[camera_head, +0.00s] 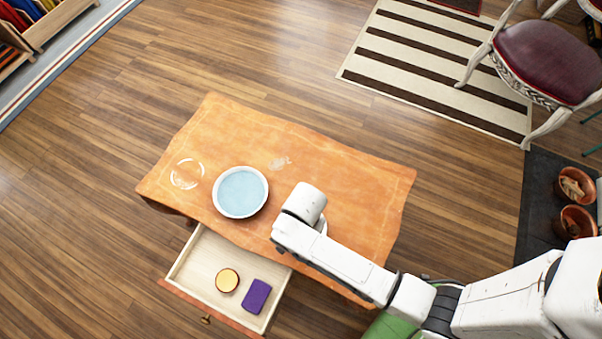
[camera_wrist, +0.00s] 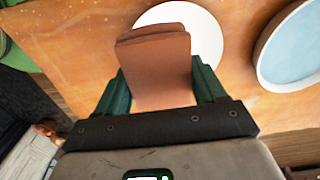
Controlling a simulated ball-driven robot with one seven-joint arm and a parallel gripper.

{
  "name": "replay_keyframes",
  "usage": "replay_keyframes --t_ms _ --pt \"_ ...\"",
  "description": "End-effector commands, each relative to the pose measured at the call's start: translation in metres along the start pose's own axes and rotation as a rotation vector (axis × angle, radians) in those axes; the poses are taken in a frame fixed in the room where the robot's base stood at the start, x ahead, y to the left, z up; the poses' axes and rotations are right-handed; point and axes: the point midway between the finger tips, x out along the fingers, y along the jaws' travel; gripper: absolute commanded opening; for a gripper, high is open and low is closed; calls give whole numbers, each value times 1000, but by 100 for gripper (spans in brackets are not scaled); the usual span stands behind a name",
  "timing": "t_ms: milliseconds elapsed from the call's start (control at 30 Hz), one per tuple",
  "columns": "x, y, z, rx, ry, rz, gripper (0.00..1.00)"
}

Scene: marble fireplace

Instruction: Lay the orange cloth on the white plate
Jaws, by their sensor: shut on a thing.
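My gripper (camera_wrist: 160,76) shows in the wrist view with its two dark green fingers closed on the orange cloth (camera_wrist: 155,62), a folded, brownish-orange piece between them. The white plate (camera_wrist: 206,32) is a round white disc on the table, partly covered in this view by the cloth and a finger. The cloth appears over the plate's left part; whether it touches the plate I cannot tell. In the head view my white arm hides the gripper, cloth and plate.
A blue-and-white bowl (camera_head: 240,192) stands on the orange-brown wooden table (camera_head: 350,185); it also shows in the wrist view (camera_wrist: 295,50). An open drawer (camera_head: 200,262) below holds a round yellow item (camera_head: 227,280) and a purple block (camera_head: 257,296). The table's right side is clear.

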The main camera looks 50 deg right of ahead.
Motion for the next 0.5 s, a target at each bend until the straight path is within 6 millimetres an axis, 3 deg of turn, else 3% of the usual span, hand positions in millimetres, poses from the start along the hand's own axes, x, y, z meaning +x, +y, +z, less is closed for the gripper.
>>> replay_keyframes --t_ms 100,367,500 --pt "20 -11 -12 -1 2 0 40" --pt "37 -21 -23 0 1 -2 40" --pt "57 -21 -24 -2 0 1 40"
